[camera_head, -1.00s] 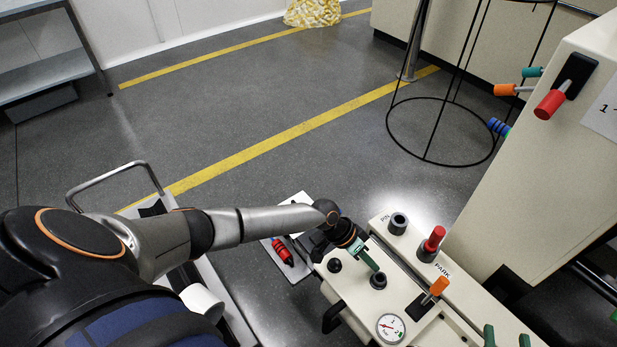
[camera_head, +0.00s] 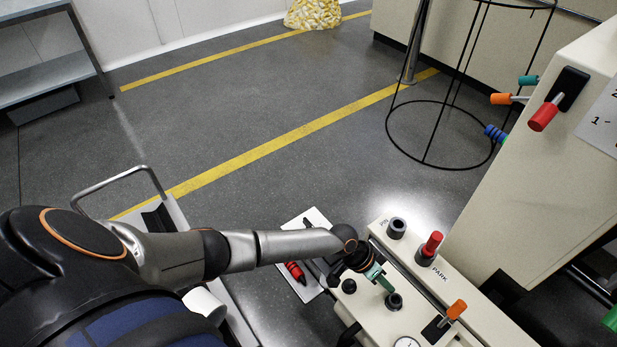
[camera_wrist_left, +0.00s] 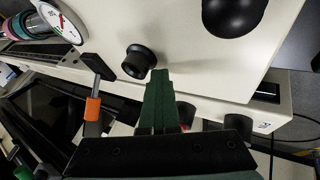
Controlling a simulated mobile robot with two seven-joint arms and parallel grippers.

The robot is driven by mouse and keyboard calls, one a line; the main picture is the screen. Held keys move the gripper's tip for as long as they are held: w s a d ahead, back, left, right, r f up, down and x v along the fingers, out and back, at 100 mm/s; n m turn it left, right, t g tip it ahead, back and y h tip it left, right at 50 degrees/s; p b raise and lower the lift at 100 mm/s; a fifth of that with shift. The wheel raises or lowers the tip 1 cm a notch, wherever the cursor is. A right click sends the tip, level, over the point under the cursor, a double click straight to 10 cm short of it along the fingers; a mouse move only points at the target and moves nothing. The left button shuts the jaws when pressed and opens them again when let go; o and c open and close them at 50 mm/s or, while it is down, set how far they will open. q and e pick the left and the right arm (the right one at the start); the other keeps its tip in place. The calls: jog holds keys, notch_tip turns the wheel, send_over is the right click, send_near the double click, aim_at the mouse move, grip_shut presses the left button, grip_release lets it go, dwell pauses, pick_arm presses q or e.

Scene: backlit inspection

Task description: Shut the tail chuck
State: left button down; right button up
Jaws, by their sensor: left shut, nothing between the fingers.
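My left gripper (camera_head: 385,285) is shut and empty. Its green fingertips point down just beside a dark round collar (camera_head: 393,300) on the pale bench; I cannot tell if they touch it. In the left wrist view the closed fingers (camera_wrist_left: 158,88) lie close to a black round knob (camera_wrist_left: 138,62). An orange-handled lever (camera_head: 456,310) on a black base stands right of the collar; it also shows in the wrist view (camera_wrist_left: 93,107). No visible label says which part is the tail chuck. My right gripper is not in view.
A red-topped peg (camera_head: 432,243) stands in a dark socket by the PARK label. An empty dark socket (camera_head: 396,228) is behind it. A gauge (camera_head: 407,343) sits at the bottom edge. A tall pale cabinet (camera_head: 530,170) with coloured levers blocks the right.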

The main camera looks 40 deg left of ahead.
pick_arm(q)
jog(key=shift+s+d, duration=0.25)
jog(key=shift+d, duration=0.25)
jog(key=shift+a+r+p, duration=0.2)
jog(key=shift+r+p, duration=0.1)
jog(key=shift+r, duration=0.05)
jog(key=a+p+v, duration=0.1)
jog(key=p+v, duration=0.3)
jog(key=v, duration=0.8)
jog(key=s+d+f+t, duration=0.1)
jog(key=s+d+t, duration=0.1)
jog(key=s+d, duration=0.35)
jog(key=s+a+r+n+t+y, duration=0.2)
jog(key=s+a+t+y, duration=0.15)
jog(key=s, duration=0.35)
jog(key=s+a+r+t+p, duration=0.1)
jog(key=a+r+p, duration=0.3)
jog(key=r+p, duration=0.7)
jog(key=y+p, duration=0.1)
jog(key=p, duration=0.2)
jog(key=shift+a+r+p, duration=0.25)
jog(key=shift+a+p, duration=0.05)
jog(key=shift+p, duration=0.1)
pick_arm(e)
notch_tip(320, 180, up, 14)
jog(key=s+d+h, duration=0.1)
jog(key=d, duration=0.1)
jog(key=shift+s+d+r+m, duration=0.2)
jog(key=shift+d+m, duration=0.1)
